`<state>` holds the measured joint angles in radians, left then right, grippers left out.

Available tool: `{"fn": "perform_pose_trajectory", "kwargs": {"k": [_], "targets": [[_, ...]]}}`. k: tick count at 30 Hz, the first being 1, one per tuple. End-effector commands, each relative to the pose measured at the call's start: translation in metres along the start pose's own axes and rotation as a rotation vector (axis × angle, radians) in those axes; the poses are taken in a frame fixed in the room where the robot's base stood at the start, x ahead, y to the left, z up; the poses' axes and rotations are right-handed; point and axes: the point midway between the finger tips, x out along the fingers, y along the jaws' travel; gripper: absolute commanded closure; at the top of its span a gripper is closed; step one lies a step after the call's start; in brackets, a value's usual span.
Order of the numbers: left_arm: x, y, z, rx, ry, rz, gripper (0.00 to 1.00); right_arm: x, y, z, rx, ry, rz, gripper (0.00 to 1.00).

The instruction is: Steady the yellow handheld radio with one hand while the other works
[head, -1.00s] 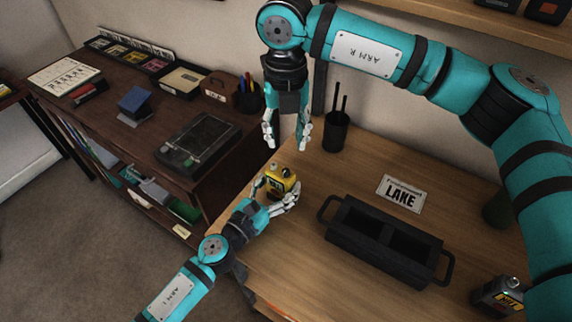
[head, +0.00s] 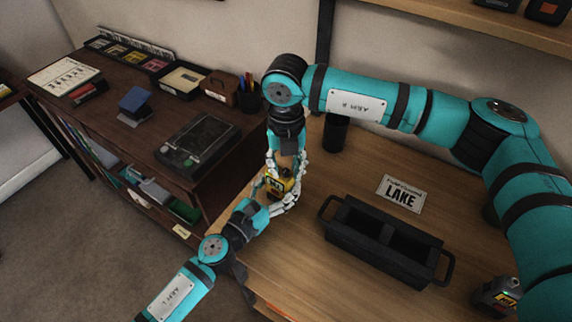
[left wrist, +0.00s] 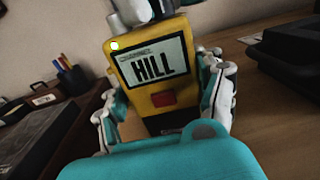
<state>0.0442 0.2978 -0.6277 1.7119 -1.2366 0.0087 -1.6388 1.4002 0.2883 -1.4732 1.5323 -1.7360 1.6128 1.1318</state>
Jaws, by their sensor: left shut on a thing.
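The yellow handheld radio (head: 277,184) stands roughly upright at the table's left edge, between the fingers of my left gripper (head: 275,195). My left gripper is shut on its sides. In the left wrist view the radio (left wrist: 165,100) fills the middle. Its screen (left wrist: 155,66) reads HILL, with a lit dot at the upper left and a red button below. My right gripper (head: 287,165) points down at the radio's top from above. In the left wrist view its fingers are at the top edge, close to a silver knob (left wrist: 121,22); whether they touch or grip it is unclear.
A black two-compartment holder with handles (head: 385,240) stands right of the radio. A card reading LAKE (head: 401,194) lies behind it. A dark cup (head: 335,134) is at the back. Another dark radio (head: 497,293) stands at the front right. The left desk carries boxes and trays.

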Motion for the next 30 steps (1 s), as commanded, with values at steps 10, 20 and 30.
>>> {"fn": "perform_pose_trajectory", "kwargs": {"k": [10, 20, 30], "targets": [[0.0000, -0.0002, -0.0001, -0.001, 0.000, 0.000, 0.77, -0.0005, -0.0001, 0.0002, 0.000, -0.001, 0.000, 1.00], [-0.0001, 0.0001, -0.0002, -0.001, 0.000, 0.000, 0.77, -0.0008, -0.0003, 0.0005, -0.050, -0.001, 0.000, 1.00], [-0.0002, 0.0004, -0.0004, 0.000, 0.001, 0.001, 0.77, -0.0012, -0.0004, 0.0008, -0.288, -0.002, -0.001, 1.00]]}}
